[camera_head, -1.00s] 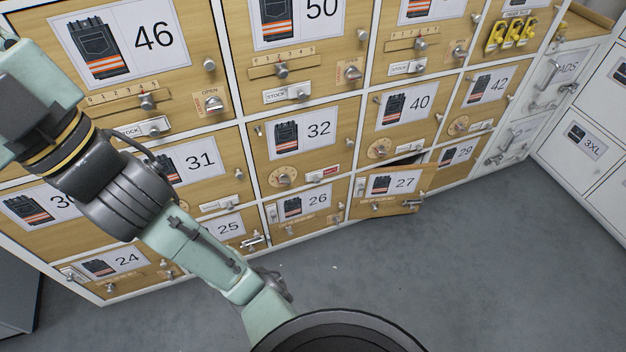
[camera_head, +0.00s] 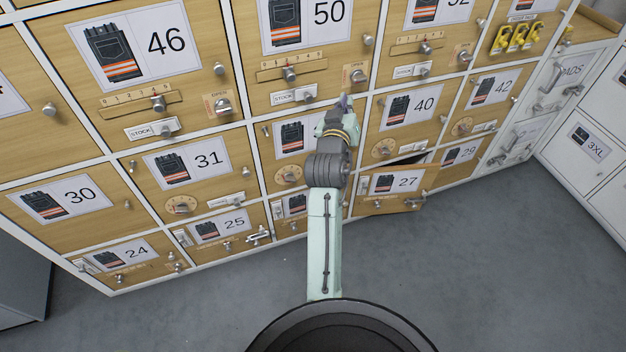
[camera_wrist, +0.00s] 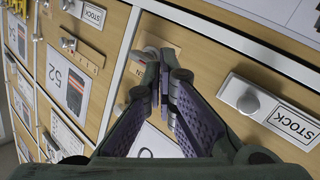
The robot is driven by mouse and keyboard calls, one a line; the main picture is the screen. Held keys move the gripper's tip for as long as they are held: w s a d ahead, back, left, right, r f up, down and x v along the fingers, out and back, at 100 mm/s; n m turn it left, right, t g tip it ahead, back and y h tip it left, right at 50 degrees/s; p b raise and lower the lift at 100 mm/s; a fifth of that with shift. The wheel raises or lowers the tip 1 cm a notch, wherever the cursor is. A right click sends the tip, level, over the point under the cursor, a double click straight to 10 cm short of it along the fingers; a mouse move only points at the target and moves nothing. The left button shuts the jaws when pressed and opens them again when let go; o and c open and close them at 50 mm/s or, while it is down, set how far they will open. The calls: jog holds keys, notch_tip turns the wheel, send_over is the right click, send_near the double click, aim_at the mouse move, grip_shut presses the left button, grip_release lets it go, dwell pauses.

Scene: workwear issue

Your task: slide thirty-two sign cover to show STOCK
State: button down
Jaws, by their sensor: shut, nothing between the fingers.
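Locker 32 (camera_head: 268,150) is in the middle of the head view, with its card (camera_head: 290,137) partly covered by my arm. Its number and its sign with the sliding cover are hidden behind my arm. My gripper (camera_head: 343,104) is raised near the bottom right of locker 50, above locker 32. In the wrist view my gripper (camera_wrist: 165,88) is shut and empty, with its fingertips close to an OPEN-labelled knob (camera_wrist: 150,53); contact cannot be told. A STOCK sign with a knobbed cover (camera_wrist: 250,103) is at right there, apparently locker 50's.
Locker 50 (camera_head: 330,55) is above and locker 40 (camera_head: 420,118) to the right. The door of locker 27 (camera_head: 385,203) stands ajar at lower right. Several knobs and dials protrude from the fronts. The grey floor (camera_head: 470,260) in front is clear.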

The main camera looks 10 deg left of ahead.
jog(key=s+a+f+n, duration=0.2)
jog(key=s+f+n, duration=0.1)
jog(key=f, duration=0.7)
jog(key=s+a+f+n+g, duration=0.1)
jog(key=s+a+f+n, duration=0.2)
jog(key=f, duration=0.7)
jog(key=s+a+f+n+g+y, duration=0.1)
jog(key=f+n, duration=0.4)
jog(key=f, duration=0.5)
jog(key=s+a, duration=0.1)
jog(key=s, duration=0.1)
jog(key=shift+s+a, duration=0.25)
jog(key=shift+s, duration=0.1)
jog(key=x, duration=1)
jog(key=shift+f, duration=0.2)
jog(key=shift+a, duration=0.1)
